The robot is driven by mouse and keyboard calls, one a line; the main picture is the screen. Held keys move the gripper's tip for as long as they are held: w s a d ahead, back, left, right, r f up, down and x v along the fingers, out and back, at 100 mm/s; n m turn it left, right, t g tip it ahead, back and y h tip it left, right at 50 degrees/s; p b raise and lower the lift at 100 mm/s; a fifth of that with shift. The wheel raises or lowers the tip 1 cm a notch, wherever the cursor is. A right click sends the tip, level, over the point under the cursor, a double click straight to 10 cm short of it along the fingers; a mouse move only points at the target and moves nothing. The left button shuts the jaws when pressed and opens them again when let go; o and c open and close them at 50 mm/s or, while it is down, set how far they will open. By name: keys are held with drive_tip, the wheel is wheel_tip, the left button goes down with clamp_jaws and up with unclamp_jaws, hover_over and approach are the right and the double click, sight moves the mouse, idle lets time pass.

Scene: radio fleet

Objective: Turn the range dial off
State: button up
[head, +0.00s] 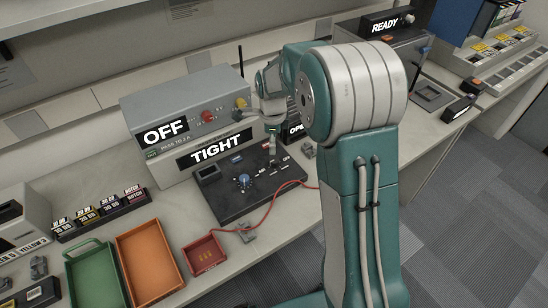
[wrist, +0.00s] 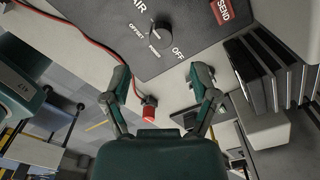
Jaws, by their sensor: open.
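A black dial (wrist: 163,36) with a pale pointer stands on a dark panel (wrist: 200,45) in the wrist view. "OFF" is printed at its lower right and "OFFSET" at its left. The pointer seems to slant towards the lower left, away from "OFF". No range label is readable. My gripper (wrist: 162,74) is open and empty, its fingers spread apart below the dial in the picture, not touching it. In the head view my gripper (head: 273,136) hangs over the far right part of the dark panel (head: 225,204), partly hidden by my arm.
A grey box (head: 177,112) with "OFF" and "TIGHT" signs stands behind the panel. A blue knob (head: 244,180) is on the panel. Green (head: 70,290), orange (head: 122,263) and red (head: 187,249) trays lie left.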

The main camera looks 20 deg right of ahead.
sight(274, 160)
drive_tip(key=f, duration=0.4)
drive_tip(key=d+f, duration=0.1)
drive_tip(key=f, duration=0.2)
drive_tip(key=shift+f, duration=0.1)
drive_tip(key=shift+a+f, duration=0.1)
drive_tip(key=shift+f, duration=0.2)
drive_tip(key=shift+a+f, duration=0.1)
drive_tip(key=shift+a, duration=0.05)
drive_tip(key=shift+a, duration=0.1)
drive_tip(key=shift+c, duration=0.9)
clamp_jaws()
